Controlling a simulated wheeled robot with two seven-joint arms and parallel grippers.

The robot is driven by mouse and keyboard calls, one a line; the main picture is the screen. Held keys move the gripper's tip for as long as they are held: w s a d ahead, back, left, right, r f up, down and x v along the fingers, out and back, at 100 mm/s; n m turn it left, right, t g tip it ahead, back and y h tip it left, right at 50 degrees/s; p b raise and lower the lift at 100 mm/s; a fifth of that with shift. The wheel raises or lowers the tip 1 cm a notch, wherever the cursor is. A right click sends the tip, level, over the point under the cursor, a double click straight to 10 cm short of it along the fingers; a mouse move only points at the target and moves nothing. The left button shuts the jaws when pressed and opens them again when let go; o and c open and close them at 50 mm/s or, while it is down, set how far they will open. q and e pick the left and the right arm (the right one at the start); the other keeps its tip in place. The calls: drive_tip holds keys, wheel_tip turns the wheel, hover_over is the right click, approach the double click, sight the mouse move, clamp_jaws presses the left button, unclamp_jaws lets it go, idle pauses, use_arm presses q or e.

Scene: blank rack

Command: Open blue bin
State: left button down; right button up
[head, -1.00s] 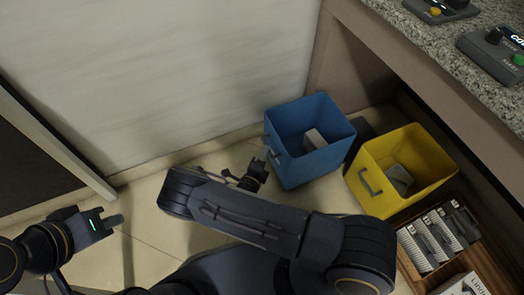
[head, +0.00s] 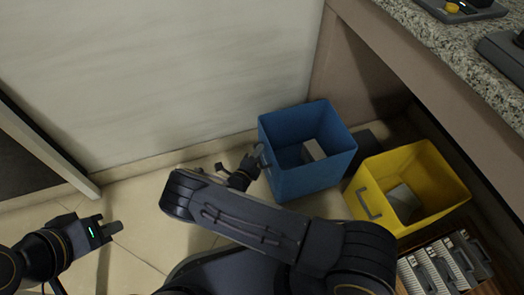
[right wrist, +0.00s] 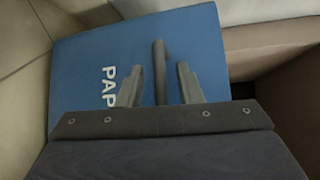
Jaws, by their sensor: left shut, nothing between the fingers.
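The blue bin (head: 300,183) stands on the floor by the wall, its top open and a pale block (head: 314,149) inside. Its grey handle (head: 264,157) is on the left side. In the right wrist view the bin's blue face (right wrist: 82,70) carries white letters "PAP", and the handle bar (right wrist: 160,72) stands between my fingers. My right gripper (head: 254,162) is at this handle. In the right wrist view it (right wrist: 159,85) is open, with a gap on each side of the bar. My left gripper (head: 116,228) is shut and empty, far left of the bin.
A yellow bin (head: 440,178) with a grey handle stands right of the blue one. Several grey-white items (head: 440,268) lie in a wooden box at lower right. A granite counter (head: 470,50) overhangs the right side. Floor at left is clear.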

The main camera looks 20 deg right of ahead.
sight(266, 151)
clamp_jaws()
drive_tip(key=shift+d, duration=0.1)
drive_tip(key=shift+d+p, duration=0.35)
drive_tip(key=shift+d, duration=1.15)
unclamp_jaws()
drive_tip(key=shift+a, duration=0.1)
